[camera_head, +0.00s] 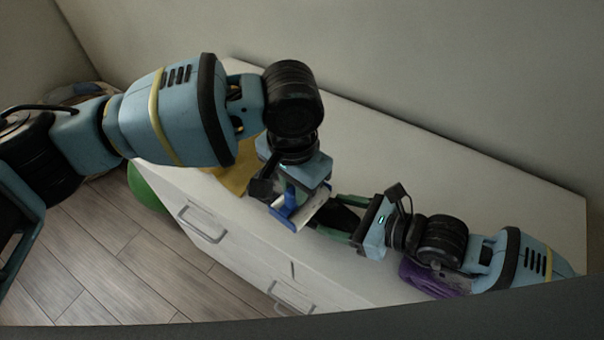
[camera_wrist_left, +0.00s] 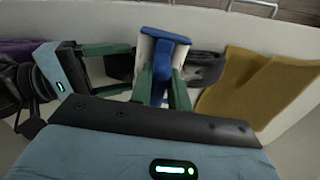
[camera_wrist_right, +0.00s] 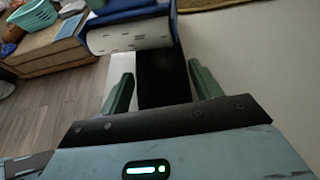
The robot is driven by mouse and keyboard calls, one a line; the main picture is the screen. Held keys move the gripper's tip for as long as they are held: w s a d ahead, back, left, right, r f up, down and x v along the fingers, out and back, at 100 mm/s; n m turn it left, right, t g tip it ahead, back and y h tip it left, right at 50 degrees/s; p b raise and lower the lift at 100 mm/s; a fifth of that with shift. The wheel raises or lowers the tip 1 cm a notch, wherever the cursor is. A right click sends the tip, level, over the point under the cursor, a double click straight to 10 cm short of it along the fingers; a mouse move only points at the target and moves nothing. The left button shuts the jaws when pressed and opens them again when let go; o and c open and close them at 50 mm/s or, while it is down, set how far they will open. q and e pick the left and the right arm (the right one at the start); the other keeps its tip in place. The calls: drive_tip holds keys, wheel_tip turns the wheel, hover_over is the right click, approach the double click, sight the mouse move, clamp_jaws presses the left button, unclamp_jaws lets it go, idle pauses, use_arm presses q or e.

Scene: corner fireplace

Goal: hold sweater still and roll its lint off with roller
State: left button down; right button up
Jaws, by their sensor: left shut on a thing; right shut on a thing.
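The sweater (camera_head: 340,217) shows as a narrow dark, almost black cloth on the white dresser top. It also shows in the left wrist view (camera_wrist_left: 206,68) and right wrist view (camera_wrist_right: 162,82). My right gripper (camera_head: 338,222) is shut on it, its green fingers (camera_wrist_right: 162,88) on either side. My left gripper (camera_wrist_left: 163,88) is shut on the blue handle of the lint roller (camera_wrist_left: 160,72). The roller's white head (camera_wrist_right: 130,37) is over or beside the sweater's far end, just ahead of my right fingers. I cannot tell whether they touch. Lint cannot be made out.
A mustard cloth (camera_head: 232,176) lies on the dresser (camera_head: 480,180) left of the roller. A purple cloth (camera_head: 425,277) lies under my right arm. A green round thing (camera_head: 145,188) stands on the floor by the dresser. The back of the dresser top is clear.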

use_arm(q)
drive_tip(key=shift+s+a, duration=0.3)
drive_tip(key=shift+s, duration=0.1)
drive_tip(key=shift+w+a, duration=0.6)
drive_tip(key=shift+a, duration=0.35)
drive_tip(key=shift+w+a, duration=0.1)
drive_tip(key=shift+w, duration=0.15)
drive_tip(key=shift+w+d, duration=0.6)
drive_tip(key=shift+w, duration=0.25)
drive_tip(key=shift+w+d, duration=0.6)
drive_tip(key=shift+w, duration=0.2)
drive_tip(key=shift+w+d, duration=0.6)
drive_tip(key=shift+w, duration=0.25)
drive_tip(key=shift+w+a, duration=0.45)
drive_tip(key=shift+a, duration=0.1)
drive_tip(key=shift+w+a, duration=0.25)
drive_tip(key=shift+a, duration=0.35)
drive_tip(key=shift+s+a, duration=1.7)
drive_tip(key=shift+s, duration=0.85)
wheel_tip(320, 180, up, 8)
drive_tip(key=shift+r, duration=0.15)
drive_tip(key=shift+s, duration=0.1)
